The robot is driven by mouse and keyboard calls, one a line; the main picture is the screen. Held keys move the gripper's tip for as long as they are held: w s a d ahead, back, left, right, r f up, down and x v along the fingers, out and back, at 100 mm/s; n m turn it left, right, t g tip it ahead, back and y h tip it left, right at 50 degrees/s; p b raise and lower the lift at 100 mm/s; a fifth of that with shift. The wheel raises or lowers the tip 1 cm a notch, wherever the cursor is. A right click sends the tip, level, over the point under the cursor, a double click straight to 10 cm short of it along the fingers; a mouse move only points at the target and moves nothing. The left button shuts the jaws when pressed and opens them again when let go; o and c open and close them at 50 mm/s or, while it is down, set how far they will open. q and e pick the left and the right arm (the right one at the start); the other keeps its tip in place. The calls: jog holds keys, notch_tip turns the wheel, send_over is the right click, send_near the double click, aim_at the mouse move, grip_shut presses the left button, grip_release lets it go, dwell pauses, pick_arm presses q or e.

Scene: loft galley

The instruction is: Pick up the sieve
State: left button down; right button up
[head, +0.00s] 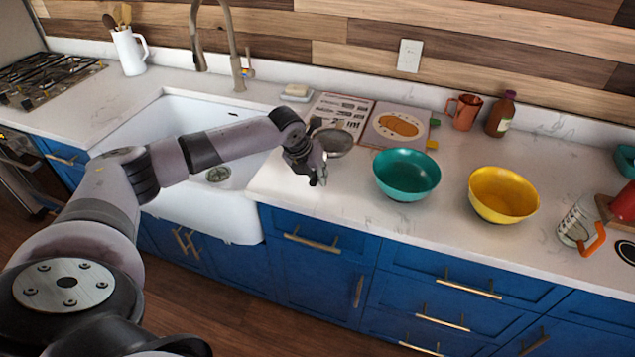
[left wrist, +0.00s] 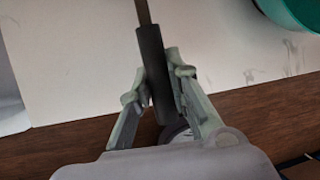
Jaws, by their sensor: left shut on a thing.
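The sieve (head: 336,141) shows in the head view as a small grey round bowl, just behind my left gripper (head: 316,174) and in front of the open book. In the left wrist view its dark handle (left wrist: 153,62) stands between the two fingers of my left gripper (left wrist: 158,88), which are shut on it. The thin metal rod of the sieve runs out of the top of that view, so its bowl is hidden there. I cannot tell whether the sieve touches the counter. My right gripper is not in view.
A teal bowl (head: 407,173) and a yellow bowl (head: 503,194) stand on the white counter (head: 350,200) to the right. The open book (head: 397,128) lies behind. The white sink (head: 228,214) is to the left. A glass jar with an orange handle (head: 575,228) stands far right.

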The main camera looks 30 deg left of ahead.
pick_arm(q)
notch_tip(320, 180, up, 17)
jog(key=b, duration=0.3)
jog(key=shift+f, duration=0.15)
jog(key=shift+d+f, duration=0.1)
